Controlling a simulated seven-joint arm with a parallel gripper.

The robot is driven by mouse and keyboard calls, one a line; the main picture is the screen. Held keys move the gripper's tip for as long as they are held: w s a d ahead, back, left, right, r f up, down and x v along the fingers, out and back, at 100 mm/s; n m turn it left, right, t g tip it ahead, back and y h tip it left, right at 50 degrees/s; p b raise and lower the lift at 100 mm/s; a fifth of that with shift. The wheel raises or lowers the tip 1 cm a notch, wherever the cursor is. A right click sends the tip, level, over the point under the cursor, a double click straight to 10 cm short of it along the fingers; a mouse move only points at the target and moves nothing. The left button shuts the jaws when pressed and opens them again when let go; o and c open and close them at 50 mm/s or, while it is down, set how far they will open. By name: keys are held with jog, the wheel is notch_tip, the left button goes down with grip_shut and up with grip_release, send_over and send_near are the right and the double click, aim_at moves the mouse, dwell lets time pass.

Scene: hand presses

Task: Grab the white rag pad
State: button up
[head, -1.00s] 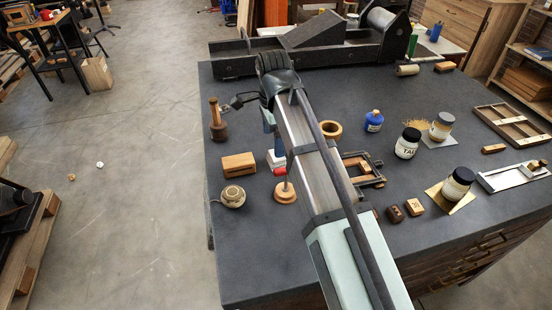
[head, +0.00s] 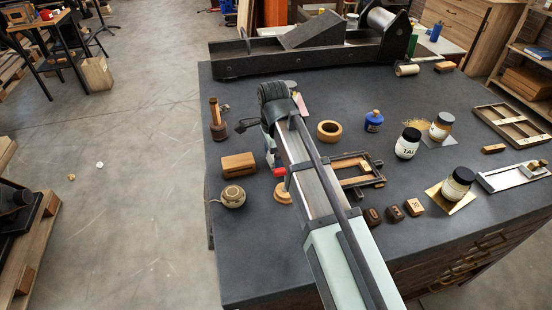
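My gripper (head: 271,150) points down from the dark wrist over the left half of the dark table. My arm and wrist largely cover it, and its fingertips are not clear. I cannot tell whether it holds anything. I cannot pick out the white rag pad with certainty. A beige, round, wound-looking bundle (head: 232,197) sits at the table's left front, apart from my gripper. A pinkish-white patch (head: 302,104) shows just right of my wrist, partly hidden.
A long dark press (head: 300,52) spans the back edge.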

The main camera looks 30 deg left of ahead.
jog(key=c, duration=1)
jog(key=shift+r, duration=0.1)
jog(key=shift+c, duration=0.2)
